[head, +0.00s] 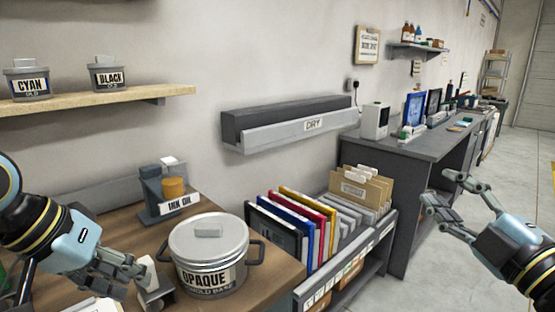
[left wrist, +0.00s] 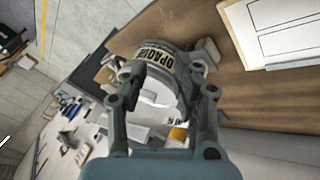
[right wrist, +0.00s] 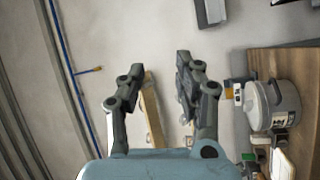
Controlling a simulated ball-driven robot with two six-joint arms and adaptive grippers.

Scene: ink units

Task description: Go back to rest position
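My left gripper (head: 118,272) is over the left wooden bench, left of the OPAQUE pot (head: 208,250). In the left wrist view (left wrist: 172,88) its fingers stand apart, with part of the pot (left wrist: 160,55) seen between and beyond them. A small white item on a grey stand (head: 155,292) is close to its fingertips in the head view; I cannot tell whether they touch. My right gripper (head: 438,192) is held over the open floor at the right. Its fingers are spread and empty, as the right wrist view (right wrist: 160,80) also shows.
The INK OIL dispenser (head: 165,190) stands behind the pot. Floor (head: 500,165) at right is free.

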